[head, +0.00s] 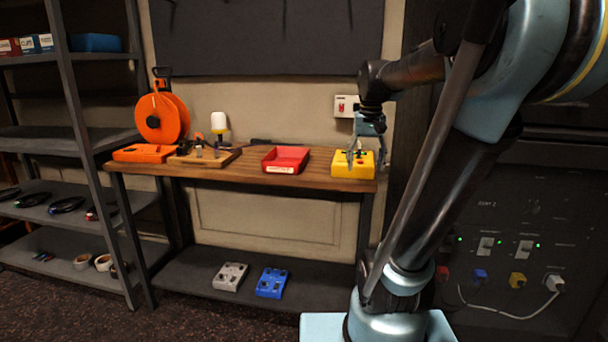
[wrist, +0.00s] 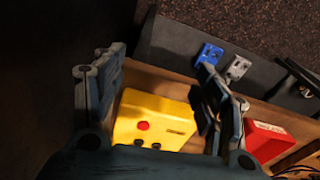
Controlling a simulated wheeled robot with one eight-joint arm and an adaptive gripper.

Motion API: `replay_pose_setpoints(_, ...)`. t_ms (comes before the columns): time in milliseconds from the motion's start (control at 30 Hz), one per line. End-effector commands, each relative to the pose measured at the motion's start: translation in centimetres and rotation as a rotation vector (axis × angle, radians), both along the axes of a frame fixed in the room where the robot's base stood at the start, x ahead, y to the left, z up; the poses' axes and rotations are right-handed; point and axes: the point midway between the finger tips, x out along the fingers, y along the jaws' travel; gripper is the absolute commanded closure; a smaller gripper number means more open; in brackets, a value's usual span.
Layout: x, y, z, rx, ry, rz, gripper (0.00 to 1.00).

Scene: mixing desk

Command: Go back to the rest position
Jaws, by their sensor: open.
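My gripper (head: 367,160) is at the right end of the wooden desk, pointing down at a yellow box (head: 340,168). In the wrist view my gripper (wrist: 150,78) has its fingers spread wide. The yellow box (wrist: 160,112), with a red button and dark knobs on top, shows between and below the fingers. I cannot tell whether a finger touches the box. Nothing is seen held in the fingers. My arm comes in from the right side of the head view.
On the desk (head: 225,174) stand a red tray (head: 285,160), a wooden board (head: 205,158), a white-topped lamp (head: 219,124) and an orange reel (head: 162,116). A grey pedal (head: 230,276) and a blue pedal (head: 272,282) lie on the lower shelf. A metal rack (head: 78,140) stands left.

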Motion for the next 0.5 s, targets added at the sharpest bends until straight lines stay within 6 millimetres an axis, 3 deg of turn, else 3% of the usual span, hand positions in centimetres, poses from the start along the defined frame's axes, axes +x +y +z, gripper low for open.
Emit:
replay_pose_setpoints(100,-2.9,0.0,-2.4,-0.002,-0.013,0.016,0.34)
replay_pose_setpoints(500,-11.2,-0.1,-11.1,-0.009,-0.061,0.067,0.34)
